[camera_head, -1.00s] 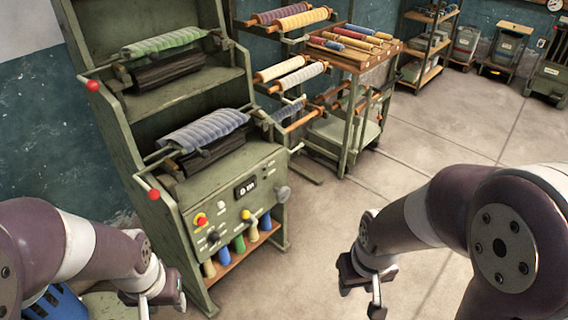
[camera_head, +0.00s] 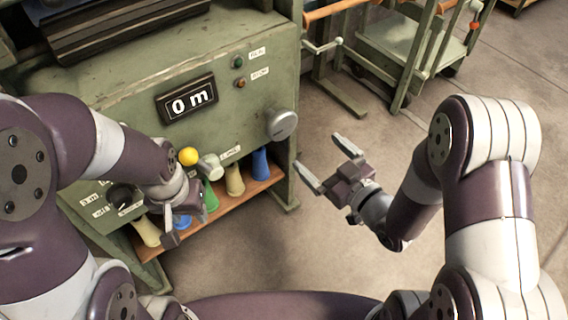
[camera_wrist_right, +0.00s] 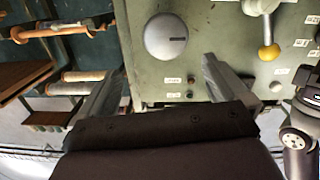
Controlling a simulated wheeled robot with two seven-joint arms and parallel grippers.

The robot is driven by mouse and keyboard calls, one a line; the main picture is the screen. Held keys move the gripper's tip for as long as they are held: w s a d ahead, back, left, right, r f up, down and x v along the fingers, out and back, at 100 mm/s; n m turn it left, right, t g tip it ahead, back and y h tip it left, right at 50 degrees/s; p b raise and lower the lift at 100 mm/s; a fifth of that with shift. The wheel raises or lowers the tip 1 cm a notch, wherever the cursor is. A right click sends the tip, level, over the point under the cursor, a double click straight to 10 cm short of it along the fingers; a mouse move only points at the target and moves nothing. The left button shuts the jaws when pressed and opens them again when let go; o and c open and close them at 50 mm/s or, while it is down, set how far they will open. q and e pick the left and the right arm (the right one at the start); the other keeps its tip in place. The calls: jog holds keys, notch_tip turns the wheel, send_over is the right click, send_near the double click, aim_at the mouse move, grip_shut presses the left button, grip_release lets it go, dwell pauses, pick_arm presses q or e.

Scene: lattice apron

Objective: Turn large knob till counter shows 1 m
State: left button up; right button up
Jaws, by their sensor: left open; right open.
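The large knob (camera_head: 281,124) is a round grey dial on the right side of the green machine's front panel. In the right wrist view the knob (camera_wrist_right: 167,36) shows from the front, with a dark mark on its right half. The counter (camera_head: 187,101) reads "0 m". My right gripper (camera_head: 327,158) is open and empty, to the right of the knob and apart from it. In the right wrist view the knob lies beyond and between its fingers. My left gripper (camera_head: 178,222) is open, low in front of the panel near the lever with the yellow ball (camera_head: 188,156).
A wooden shelf (camera_head: 220,209) with several coloured cones runs below the panel. A green cart (camera_head: 409,50) stands at the back right.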

aim_at(285, 128)
jog(key=shift+t+y, duration=0.3)
jog(key=shift+y, duration=0.1)
jog(key=b+x, duration=0.1)
jog(key=x, duration=0.3)
jog(key=f+b+x, duration=0.1)
jog(key=b+x, duration=0.1)
jog(key=x, duration=0.1)
jog(key=b+x, duration=0.1)
jog(key=x, duration=0.3)
jog(key=shift+a+f, duration=0.2)
jog(key=shift+a, duration=0.25)
pick_arm(q)
notch_tip(285, 128, down, 6)
jog(key=shift+f, duration=0.15)
pick_arm(e)
jog(key=shift+w+a+r, duration=0.1)
jog(key=shift+w+a, duration=0.1)
jog(key=shift+w, duration=0.15)
pick_arm(q)
jog(key=shift+w, duration=0.1)
pick_arm(e)
jog(key=shift+c, duration=0.3)
jog(key=c, duration=0.7)
